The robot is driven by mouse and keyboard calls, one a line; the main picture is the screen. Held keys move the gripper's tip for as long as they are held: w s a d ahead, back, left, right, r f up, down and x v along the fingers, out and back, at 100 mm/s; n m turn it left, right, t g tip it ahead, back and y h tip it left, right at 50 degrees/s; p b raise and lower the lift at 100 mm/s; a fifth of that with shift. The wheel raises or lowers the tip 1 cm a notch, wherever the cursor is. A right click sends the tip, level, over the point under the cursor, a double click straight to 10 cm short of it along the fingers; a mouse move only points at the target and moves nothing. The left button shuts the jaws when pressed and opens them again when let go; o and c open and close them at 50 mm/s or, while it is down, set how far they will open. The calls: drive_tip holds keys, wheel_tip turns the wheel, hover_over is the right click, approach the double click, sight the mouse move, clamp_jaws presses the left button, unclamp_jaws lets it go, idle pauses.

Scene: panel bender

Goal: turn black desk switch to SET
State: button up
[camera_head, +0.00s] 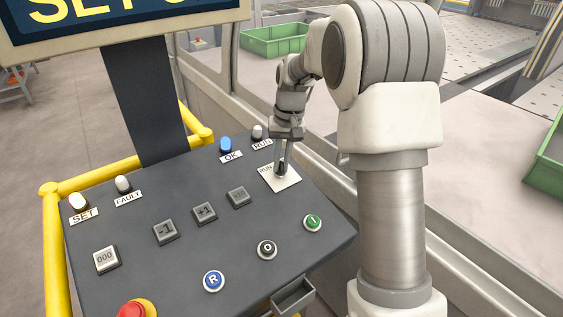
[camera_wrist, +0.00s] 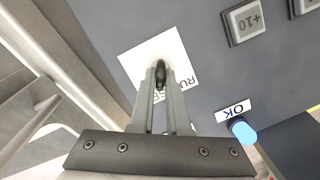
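The black desk switch (camera_wrist: 161,74) sits on a white label plate (camera_wrist: 133,64) on the control desk. In the head view the plate (camera_head: 291,183) is at the desk's far right, with part of "RUN" readable. In the wrist view parts of "RU" and "SE" show beside my fingers. My gripper (camera_wrist: 160,76) comes down from above with one finger on each side of the switch knob, and the knob fills the gap at the tips. My gripper (camera_head: 282,167) hides most of the knob in the head view. I cannot tell which label the knob points at.
The desk (camera_head: 190,255) carries grey keys, a blue R button (camera_head: 214,280), a green button (camera_head: 313,222) and a red knob (camera_head: 137,309). The OK lamp (camera_head: 225,145) is blue; the SET lamp (camera_head: 78,201) is whitish. A yellow rail (camera_head: 55,250) borders the desk.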

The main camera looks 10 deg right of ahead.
drive_tip(key=o, duration=0.3)
drive_tip(key=shift+o, duration=0.2)
wheel_tip(320, 180, up, 17)
drive_tip(key=d, duration=0.2)
drive_tip(key=shift+p, duration=0.35)
drive_tip(key=shift+s+r, duration=0.1)
drive_tip(key=shift+s, duration=0.05)
